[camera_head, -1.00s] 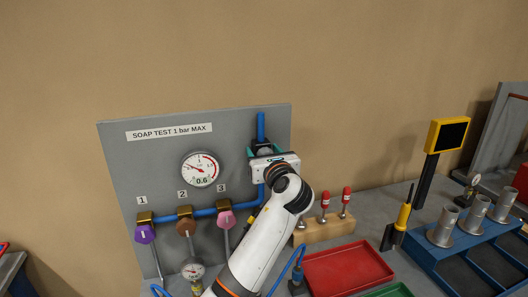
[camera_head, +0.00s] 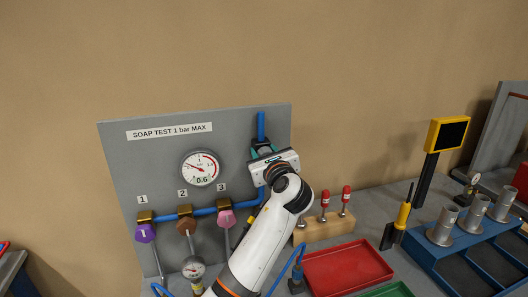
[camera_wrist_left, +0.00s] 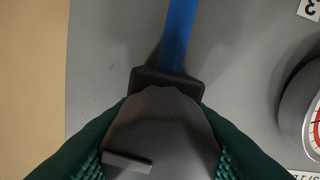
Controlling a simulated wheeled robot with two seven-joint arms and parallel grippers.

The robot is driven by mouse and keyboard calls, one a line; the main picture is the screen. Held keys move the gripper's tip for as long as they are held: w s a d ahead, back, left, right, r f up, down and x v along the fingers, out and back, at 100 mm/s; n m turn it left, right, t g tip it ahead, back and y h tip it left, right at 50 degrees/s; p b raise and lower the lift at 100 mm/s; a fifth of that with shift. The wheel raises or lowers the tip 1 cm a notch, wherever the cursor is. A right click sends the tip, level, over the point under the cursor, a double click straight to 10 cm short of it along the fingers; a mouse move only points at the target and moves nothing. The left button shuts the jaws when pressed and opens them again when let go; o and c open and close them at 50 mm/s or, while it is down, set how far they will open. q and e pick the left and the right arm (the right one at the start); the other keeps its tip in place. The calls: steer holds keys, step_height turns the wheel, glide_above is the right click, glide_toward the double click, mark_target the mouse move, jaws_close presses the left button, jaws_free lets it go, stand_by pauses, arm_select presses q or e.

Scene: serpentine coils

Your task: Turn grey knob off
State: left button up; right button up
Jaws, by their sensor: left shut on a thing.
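The grey knob (camera_wrist_left: 160,122) fills the lower middle of the left wrist view, in front of a dark block (camera_wrist_left: 150,82) on the blue pipe (camera_wrist_left: 178,38). A short raised bar shows on its face at the lower left. My left gripper (camera_head: 264,151) is at the upper right of the grey panel (camera_head: 235,125). Its green fingers lie on both sides of the knob, shut on it. In the head view the gripper and wrist mostly hide the knob. My right gripper is not in view.
A pressure gauge (camera_head: 200,168), a purple knob (camera_head: 146,233), a brown knob (camera_head: 186,227) and a pink knob (camera_head: 226,217) are on the panel. Red-topped tools in a wooden block (camera_head: 328,228) and a red tray (camera_head: 348,268) lie right of my arm.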

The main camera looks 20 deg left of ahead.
arm_select(q)
steer(key=n, duration=0.4)
steer(key=shift+f+n, duration=0.1)
steer(key=shift+n, duration=0.2)
steer(key=n+b, duration=0.2)
steer(key=n, duration=0.2)
steer(key=shift+a+f+n, duration=0.1)
steer(key=shift+n, duration=0.2)
steer(key=n+b, duration=0.3)
steer(key=n, duration=0.2)
steer(key=shift+f, duration=0.2)
steer(key=n+b, duration=0.2)
steer(key=n, duration=0.2)
steer(key=shift+n, duration=0.4)
steer(key=o, duration=1)
steer(key=shift+r, duration=0.1)
